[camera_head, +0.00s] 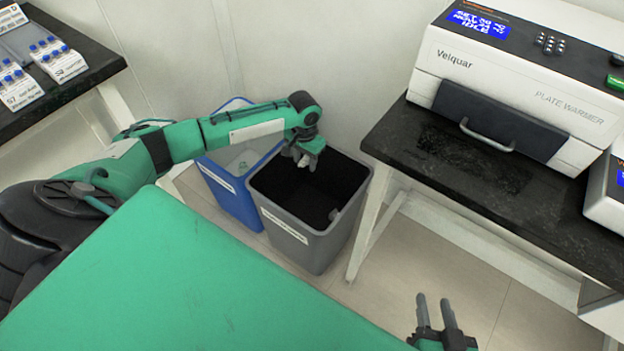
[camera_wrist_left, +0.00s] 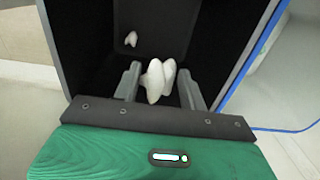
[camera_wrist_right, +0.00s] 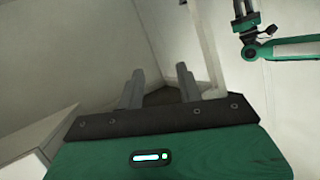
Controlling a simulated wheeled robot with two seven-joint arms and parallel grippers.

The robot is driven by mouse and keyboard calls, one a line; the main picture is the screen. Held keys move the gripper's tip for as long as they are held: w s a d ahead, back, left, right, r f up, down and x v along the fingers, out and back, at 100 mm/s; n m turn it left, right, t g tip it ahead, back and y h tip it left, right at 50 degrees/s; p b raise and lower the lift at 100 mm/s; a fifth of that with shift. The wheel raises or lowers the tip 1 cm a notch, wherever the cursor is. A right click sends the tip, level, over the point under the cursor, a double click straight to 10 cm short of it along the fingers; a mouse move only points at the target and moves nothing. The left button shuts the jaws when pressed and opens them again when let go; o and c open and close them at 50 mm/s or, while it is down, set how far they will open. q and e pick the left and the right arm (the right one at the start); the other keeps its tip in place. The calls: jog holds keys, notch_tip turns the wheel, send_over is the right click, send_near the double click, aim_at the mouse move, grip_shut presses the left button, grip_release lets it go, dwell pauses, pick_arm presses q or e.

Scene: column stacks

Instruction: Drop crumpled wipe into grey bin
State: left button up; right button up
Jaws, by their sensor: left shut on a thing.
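The grey bin (camera_head: 300,237) stands on the floor with a dark inside. My left gripper (camera_head: 305,160) is over the back part of its opening, pointing down. In the left wrist view my left gripper (camera_wrist_left: 161,88) is shut on the white crumpled wipe (camera_wrist_left: 158,80), with the dark bin inside beyond it. The wipe also shows as a small white bit in the head view (camera_head: 303,161).
A blue bin (camera_head: 232,192) stands directly left of the grey bin. A dark-topped bench (camera_head: 450,175) with a plate warmer (camera_head: 520,85) is close on the right. Another bench (camera_head: 85,50) with vial racks is at the upper left. Floor is clear in front of the right bench.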

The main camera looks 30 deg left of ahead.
pick_arm(q)
jog(key=o, duration=1)
jog(key=shift+r, duration=0.65)
jog(key=shift+r+p, duration=1.75)
jog(key=shift+r, duration=4.55)
pick_arm(e)
jog(key=s+d+g+h, duration=0.1)
jog(key=d+g+h, duration=0.2)
jog(key=d, duration=0.3)
jog(key=shift+s+f+g, duration=0.3)
jog(key=shift+s+g, duration=0.05)
jog(key=shift+g, duration=0.45)
jog(key=shift+d, duration=0.1)
